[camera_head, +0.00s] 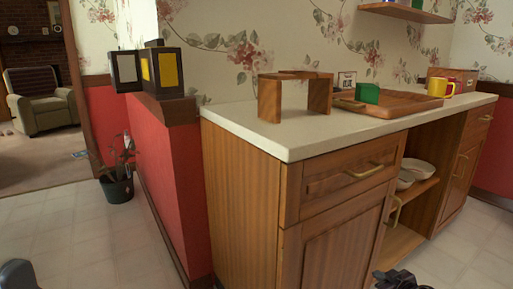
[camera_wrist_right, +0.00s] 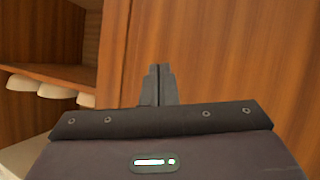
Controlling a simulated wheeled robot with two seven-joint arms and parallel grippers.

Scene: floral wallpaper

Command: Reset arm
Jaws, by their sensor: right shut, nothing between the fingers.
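My right gripper (camera_head: 398,281) shows at the bottom edge of the head view, in front of the wooden cabinet (camera_head: 335,245). In the right wrist view my right gripper (camera_wrist_right: 159,70) has its fingers together with nothing between them, facing brown wood. A dark part of my left arm or gripper (camera_head: 17,274) is cut off at the lower left corner of the head view. Its fingers cannot be made out.
The white countertop (camera_head: 230,117) holds a small wooden stand (camera_head: 268,100), a green block (camera_head: 367,93), a wooden tray (camera_head: 405,101) and a yellow mug (camera_head: 437,87). White bowls (camera_head: 417,168) sit on an open shelf. A potted plant (camera_head: 117,185) stands on the floor at left.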

